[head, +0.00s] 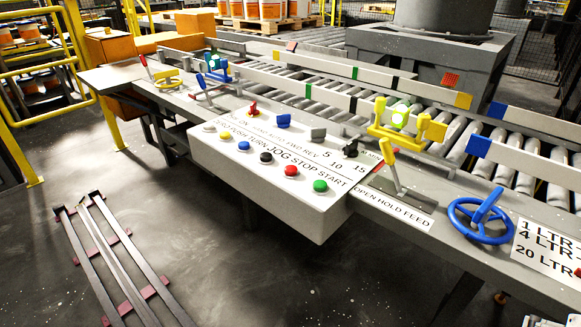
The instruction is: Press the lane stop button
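A white control box (300,214) stands at the front of the conveyor bench in the head view. A red button (291,171) sits on its sloped top, in the front row. The lettering behind that row includes JOG, STOP and START. A black button (265,158) is to its left and a green button (320,186) to its right. Farther left are a blue button (244,146), a yellow button (225,136) and a white button (209,127). Nothing covers the red button. I cannot tell whether it is pressed. My gripper is not in view.
A blue handwheel (481,220) is farther right. A roller conveyor (330,97) runs behind. A red selector (253,109) stands at the box's back. Dark rails (110,262) lie on the floor.

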